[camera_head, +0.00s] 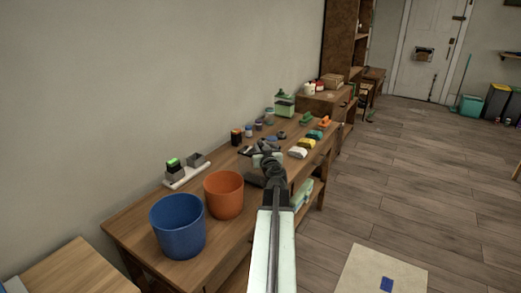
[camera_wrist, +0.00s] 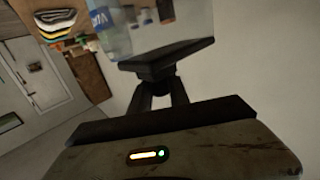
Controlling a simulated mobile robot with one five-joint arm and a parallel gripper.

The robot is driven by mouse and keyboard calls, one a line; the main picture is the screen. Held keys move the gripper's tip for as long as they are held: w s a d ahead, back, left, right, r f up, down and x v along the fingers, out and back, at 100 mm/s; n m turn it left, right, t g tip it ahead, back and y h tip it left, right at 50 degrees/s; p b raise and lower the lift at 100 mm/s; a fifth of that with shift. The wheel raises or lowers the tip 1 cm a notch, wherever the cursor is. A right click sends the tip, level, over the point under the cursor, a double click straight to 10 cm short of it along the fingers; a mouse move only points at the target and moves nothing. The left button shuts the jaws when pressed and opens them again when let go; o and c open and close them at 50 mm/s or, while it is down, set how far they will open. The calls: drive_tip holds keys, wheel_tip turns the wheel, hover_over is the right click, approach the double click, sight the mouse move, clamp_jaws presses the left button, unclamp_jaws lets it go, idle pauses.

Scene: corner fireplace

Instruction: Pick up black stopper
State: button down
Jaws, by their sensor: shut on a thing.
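My gripper (camera_head: 264,157) is above the middle of the long wooden table (camera_head: 128,226) in the head view, with my arm reaching from the bottom. In the wrist view my gripper (camera_wrist: 160,82) is shut on a dark, wide, wedge-like piece at its fingertips, which looks like the black stopper (camera_wrist: 168,62). A clear thing with a blue label (camera_wrist: 100,18) shows right above this piece; I cannot tell whether they touch. In the head view the held piece is too small and dark to tell from the fingers.
A blue bucket (camera_head: 177,226) and an orange bucket (camera_head: 223,194) stand at the table's near end. A white tray (camera_head: 187,177) with small blocks lies by the wall. Several jars, sponges and a green container (camera_head: 285,104) crowd the far half. The floor at right is mostly clear.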

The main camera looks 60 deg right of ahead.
sight(261, 145)
drive_tip(key=shift+r+p, duration=0.55)
wheel_tip(261, 145, up, 3)
drive_tip(key=p, duration=0.3)
drive_tip(key=shift+r, duration=0.15)
drive_tip(key=s+d, duration=0.3)
drive_tip(key=s, duration=1.3)
wheel_tip(261, 145, up, 10)
drive_tip(key=p, duration=1)
drive_tip(key=shift+a, duration=0.25)
drive_tip(key=shift+r, duration=0.1)
